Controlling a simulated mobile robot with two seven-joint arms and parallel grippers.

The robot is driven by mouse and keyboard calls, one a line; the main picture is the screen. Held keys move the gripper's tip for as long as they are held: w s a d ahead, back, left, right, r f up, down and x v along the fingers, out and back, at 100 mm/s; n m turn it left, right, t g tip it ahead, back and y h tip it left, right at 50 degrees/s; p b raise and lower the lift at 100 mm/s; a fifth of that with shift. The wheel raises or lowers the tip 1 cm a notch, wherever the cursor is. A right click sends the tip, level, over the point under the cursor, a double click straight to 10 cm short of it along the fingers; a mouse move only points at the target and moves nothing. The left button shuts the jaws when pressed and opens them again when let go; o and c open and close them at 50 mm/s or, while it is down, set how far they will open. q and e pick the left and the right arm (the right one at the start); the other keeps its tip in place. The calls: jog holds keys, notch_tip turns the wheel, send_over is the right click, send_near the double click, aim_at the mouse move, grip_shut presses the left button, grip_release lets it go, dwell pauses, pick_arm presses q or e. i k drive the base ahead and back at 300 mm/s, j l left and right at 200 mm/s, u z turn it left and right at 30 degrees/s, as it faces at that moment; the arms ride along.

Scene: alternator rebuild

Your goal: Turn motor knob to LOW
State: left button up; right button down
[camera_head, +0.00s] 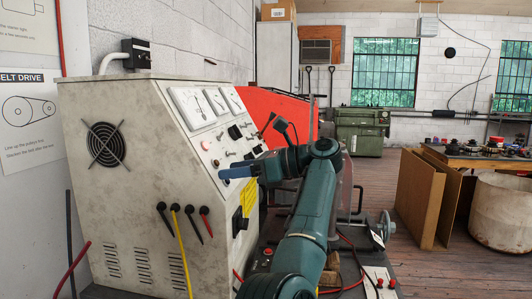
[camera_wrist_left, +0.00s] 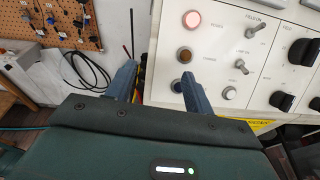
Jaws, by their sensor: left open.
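The test bench (camera_head: 140,200) is a pale, worn cabinet with a sloped control panel. Black knobs show on the panel, one in the head view (camera_head: 235,132) and two in the left wrist view, an upper knob (camera_wrist_left: 303,51) and a lower knob (camera_wrist_left: 283,101). Their labels are too small for me to tell which is the motor knob or its setting. My left gripper (camera_head: 232,173) is open with blue fingers in front of the panel's lower edge. In the left wrist view the gripper (camera_wrist_left: 159,69) has nothing between its fingers. The right gripper is out of view.
A lit round lamp (camera_wrist_left: 192,19) and several toggle switches sit on the panel near my fingers. Test leads (camera_head: 189,209) hang on the cabinet side. A black box with a yellow label (camera_head: 248,198) is below the panel. Cardboard (camera_head: 418,197) stands on the floor at right.

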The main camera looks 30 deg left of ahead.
aim_at(250, 155)
jog(key=i, duration=0.9)
